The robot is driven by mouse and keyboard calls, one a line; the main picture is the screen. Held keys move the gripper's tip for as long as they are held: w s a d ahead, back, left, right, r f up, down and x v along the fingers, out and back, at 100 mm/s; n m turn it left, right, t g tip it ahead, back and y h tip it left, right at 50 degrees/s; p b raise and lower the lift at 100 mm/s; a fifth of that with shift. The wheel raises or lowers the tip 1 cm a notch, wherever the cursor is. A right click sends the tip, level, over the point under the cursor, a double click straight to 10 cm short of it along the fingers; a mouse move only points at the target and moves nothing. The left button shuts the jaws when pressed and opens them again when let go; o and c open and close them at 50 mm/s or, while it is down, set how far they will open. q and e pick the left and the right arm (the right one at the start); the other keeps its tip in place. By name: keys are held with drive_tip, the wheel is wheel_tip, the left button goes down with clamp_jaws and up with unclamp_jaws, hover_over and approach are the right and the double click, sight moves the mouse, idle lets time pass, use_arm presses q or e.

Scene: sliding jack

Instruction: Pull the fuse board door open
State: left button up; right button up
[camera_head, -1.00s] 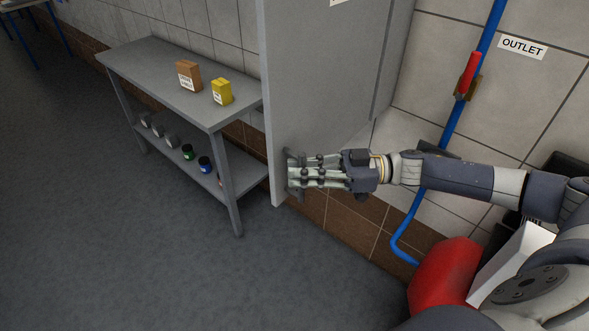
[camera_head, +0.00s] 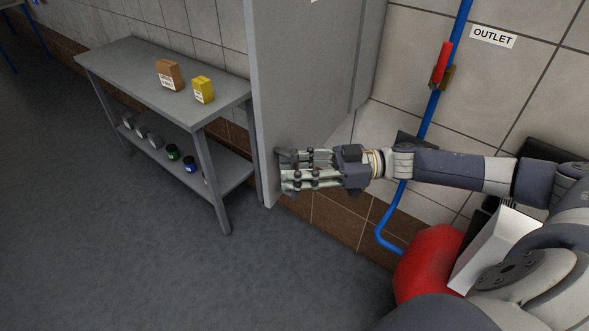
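The fuse board door appears to be the tall grey panel (camera_head: 295,85) standing out from the tiled wall, swung open. Its free edge faces the shelf on the left, and its upper part is cut off by the frame. My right gripper (camera_head: 282,171) reaches in from the right, level with the lower part of the door. Its fingertips are close to the free edge, on the door's right side. A gap shows between its fingers and nothing is held. Whether it touches the door cannot be told. My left gripper is out of view.
A grey two-tier shelf (camera_head: 135,62) stands left of the door, with a brown box (camera_head: 169,76) and yellow box (camera_head: 203,90) on top and several small cans below. A blue pipe (camera_head: 430,118) with a red-handled valve (camera_head: 443,62) runs behind my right arm. The front-left floor is clear.

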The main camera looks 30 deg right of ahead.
drive_tip(key=shift+s+d, duration=0.1)
drive_tip(key=shift+d, duration=0.1)
drive_tip(key=v, duration=1.1)
drive_tip(key=shift+d, duration=0.35)
drive_tip(key=shift+s, duration=0.1)
